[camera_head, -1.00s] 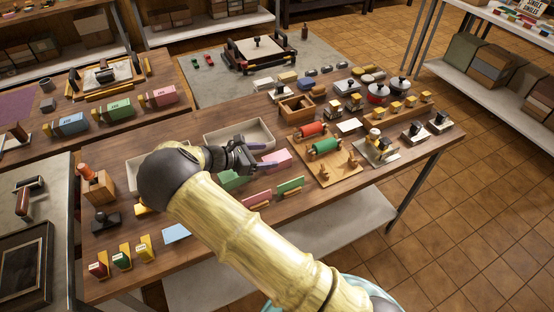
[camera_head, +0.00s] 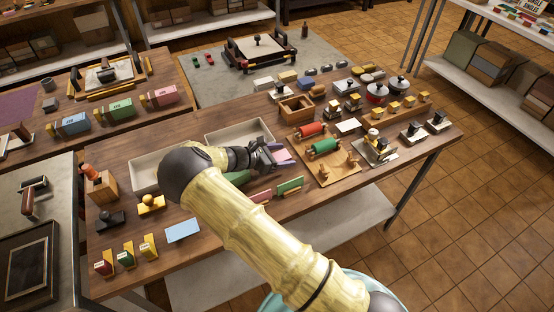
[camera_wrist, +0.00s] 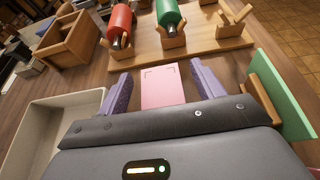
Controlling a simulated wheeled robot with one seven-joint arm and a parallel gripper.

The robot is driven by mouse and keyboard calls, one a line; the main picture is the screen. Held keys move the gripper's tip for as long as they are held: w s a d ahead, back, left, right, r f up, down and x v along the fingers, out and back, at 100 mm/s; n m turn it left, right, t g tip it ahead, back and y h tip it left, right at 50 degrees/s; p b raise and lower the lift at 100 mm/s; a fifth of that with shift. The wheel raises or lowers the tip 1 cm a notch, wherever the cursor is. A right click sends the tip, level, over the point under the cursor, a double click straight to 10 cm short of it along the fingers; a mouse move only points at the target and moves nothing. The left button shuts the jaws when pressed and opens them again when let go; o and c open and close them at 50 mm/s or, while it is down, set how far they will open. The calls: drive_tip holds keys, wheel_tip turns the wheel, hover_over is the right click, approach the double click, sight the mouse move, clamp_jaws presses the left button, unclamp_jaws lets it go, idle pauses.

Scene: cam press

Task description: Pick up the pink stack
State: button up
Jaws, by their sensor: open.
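The pink stack (camera_wrist: 162,84) is a flat-topped pink block with small dark corner marks, lying on the wooden table in the wrist view. It appears between the two purple fingers of my gripper (camera_wrist: 160,94), with a gap on each side. My gripper is open. In the head view my gripper (camera_head: 284,156) is at the pink stack's place, and its fingers and wrist hide most of the stack. I cannot tell how far the fingers reach down beside it.
A wooden board with red and green rollers (camera_head: 323,147) lies just beyond. A green upright panel (camera_wrist: 285,98) stands close on the right. A pale tray (camera_wrist: 40,130) and an open wooden box (camera_wrist: 70,40) are on the left. Light-blue card (camera_head: 182,230) lies nearer.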

sight(281, 155)
drive_tip(key=shift+c, duration=0.5)
drive_tip(key=c, duration=1)
wheel_tip(281, 155, up, 18)
drive_tip(key=shift+r+b, duration=0.1)
drive_tip(key=shift+b, duration=1)
